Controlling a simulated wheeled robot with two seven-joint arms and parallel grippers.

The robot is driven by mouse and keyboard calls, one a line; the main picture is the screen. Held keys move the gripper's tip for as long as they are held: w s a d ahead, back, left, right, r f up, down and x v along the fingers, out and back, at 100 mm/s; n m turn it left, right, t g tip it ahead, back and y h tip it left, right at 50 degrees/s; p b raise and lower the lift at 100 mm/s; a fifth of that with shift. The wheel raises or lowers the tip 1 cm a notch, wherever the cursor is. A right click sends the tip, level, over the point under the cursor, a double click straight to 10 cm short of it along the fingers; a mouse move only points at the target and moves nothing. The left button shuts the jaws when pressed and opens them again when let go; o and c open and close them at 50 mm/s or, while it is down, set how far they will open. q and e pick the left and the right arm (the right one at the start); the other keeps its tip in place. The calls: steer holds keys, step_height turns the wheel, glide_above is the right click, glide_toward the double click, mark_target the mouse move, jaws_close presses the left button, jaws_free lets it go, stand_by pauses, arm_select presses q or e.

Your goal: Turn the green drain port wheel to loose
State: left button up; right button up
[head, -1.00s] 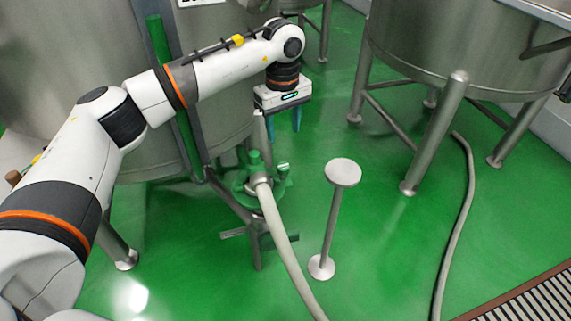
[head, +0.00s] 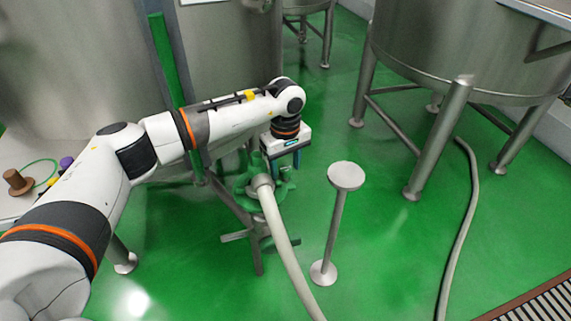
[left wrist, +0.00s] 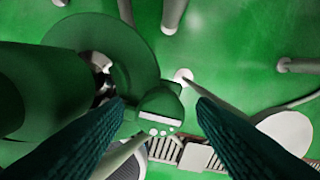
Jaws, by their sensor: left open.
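The green drain port wheel (head: 245,189) is low beneath the tank at the left, in the head view, with a pale hose (head: 279,232) running from its middle. My left gripper (head: 283,169) points down just above the wheel's right side, open, partly hiding it. In the left wrist view, a green disc (left wrist: 120,42) and a green lug with a white band (left wrist: 160,103) show. The lug lies between the tips of my two dark fingers (left wrist: 162,103), with gaps at both sides. I cannot tell whether either finger touches it. My right gripper is not in view.
A round-topped metal post (head: 346,176) stands to the right of the hose. A second tank (head: 450,55) on metal legs is at the upper right, with another hose (head: 468,220) on the floor. A floor grate (head: 540,297) is at lower right.

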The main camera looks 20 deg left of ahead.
arm_select(q)
steer(key=c, duration=1)
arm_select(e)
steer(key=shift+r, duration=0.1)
arm_select(q)
steer(key=n+p, duration=0.1)
steer(key=n, duration=0.4)
steer(key=shift+r+n, duration=0.1)
steer(key=shift+n, duration=0.2)
steer(key=n+p, duration=0.2)
steer(key=n, duration=0.6)
steer(key=shift+p, duration=0.35)
steer(key=n+p, duration=0.3)
steer(key=n, duration=0.5)
steer(key=shift+n, duration=0.3)
steer(key=shift+n+p, duration=0.35)
steer(key=shift+n, duration=0.65)
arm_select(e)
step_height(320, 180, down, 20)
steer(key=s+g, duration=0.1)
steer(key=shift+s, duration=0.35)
